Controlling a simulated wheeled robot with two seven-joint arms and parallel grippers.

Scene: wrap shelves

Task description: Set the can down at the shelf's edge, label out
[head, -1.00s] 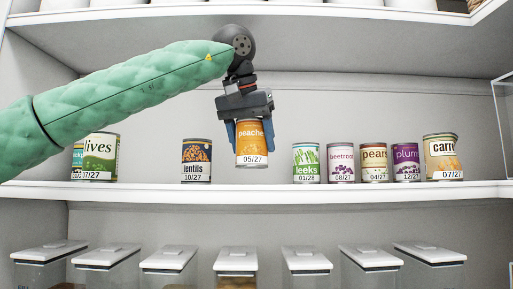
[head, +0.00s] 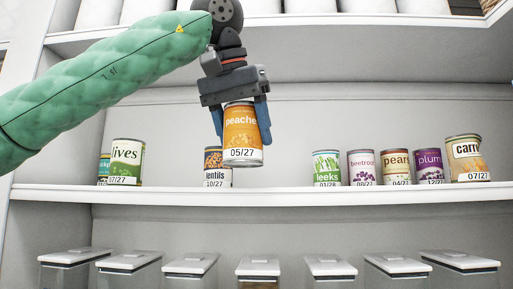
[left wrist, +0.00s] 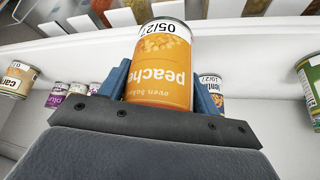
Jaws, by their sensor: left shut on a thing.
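The peaches can (head: 242,140) has an orange label reading "peache" and 05/27, facing the head camera. My left gripper (head: 241,118) is shut on it from above, a blue finger on each side. The can is slightly tilted and held above and in front of the shelf board (head: 270,194), its base apart from the board. In the left wrist view the can (left wrist: 163,75) is between the blue fingers, its label upside down. My right gripper is in neither view.
The lentils can (head: 213,178) stands behind, partly hidden by the held can. An olives can (head: 127,162) stands at left. Leeks (head: 327,167), beetroot, pears, plum and carrot (head: 467,158) cans stand at right. The board between lentils and leeks is clear. Lidded bins (head: 258,266) stand below.

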